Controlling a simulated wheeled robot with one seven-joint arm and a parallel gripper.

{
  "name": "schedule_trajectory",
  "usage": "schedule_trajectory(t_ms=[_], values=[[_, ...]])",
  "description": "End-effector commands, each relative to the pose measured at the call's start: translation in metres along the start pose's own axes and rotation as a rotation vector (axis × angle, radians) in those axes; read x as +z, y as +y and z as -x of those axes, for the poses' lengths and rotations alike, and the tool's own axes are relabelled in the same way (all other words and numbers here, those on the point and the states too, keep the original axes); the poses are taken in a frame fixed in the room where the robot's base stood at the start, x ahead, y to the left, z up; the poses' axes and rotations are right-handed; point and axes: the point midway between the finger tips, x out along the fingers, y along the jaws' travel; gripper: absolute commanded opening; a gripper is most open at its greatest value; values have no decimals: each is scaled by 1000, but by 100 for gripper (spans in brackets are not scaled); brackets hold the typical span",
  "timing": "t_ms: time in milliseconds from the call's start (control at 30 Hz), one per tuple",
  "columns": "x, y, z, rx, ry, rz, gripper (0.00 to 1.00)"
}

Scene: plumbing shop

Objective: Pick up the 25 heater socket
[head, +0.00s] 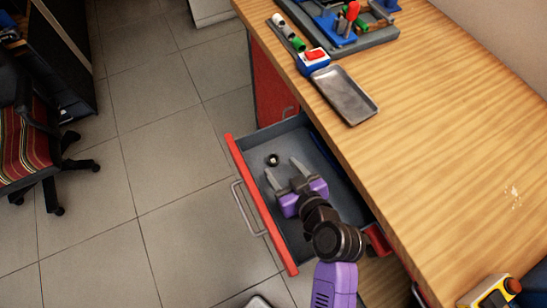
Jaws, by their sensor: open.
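A small dark round piece with a light centre (273,160), which looks like the heater socket, lies in the open drawer (339,199) near its far left corner. Any size mark on it is too small to read. My gripper (284,170) is over the drawer, its two grey fingers spread apart and pointing toward the socket. The socket is just beyond the fingertips, nearer the left one. Nothing is between the fingers. I cannot tell how high the fingers are above the drawer floor.
The drawer has a red front (262,215) with a metal handle. The wooden worktop (430,130) overhangs its right side. A blue strip lies along the drawer's right side.

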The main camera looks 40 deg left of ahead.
Motion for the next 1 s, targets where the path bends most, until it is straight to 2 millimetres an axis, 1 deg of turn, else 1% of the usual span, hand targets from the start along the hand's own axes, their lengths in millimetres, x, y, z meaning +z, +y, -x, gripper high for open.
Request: schedule_trajectory(t_ms=[100, 200, 300, 400, 600, 767, 800, 900, 1000], values=[[-1, 0, -20, -1, 0, 2, 57], [-1, 0, -34, -1, -1, 1, 57], [-1, 0, -44, 0, 0, 0, 57], [0, 0, -47, 0, -1, 0, 57], [0, 0, -48, 1, 0, -1, 57], [0, 0, -47, 1, 0, -1, 25], [0, 0, -47, 1, 0, -1, 17], [0, 0, -47, 1, 0, -1, 0], [0, 0, -47, 1, 0, -1, 0]])
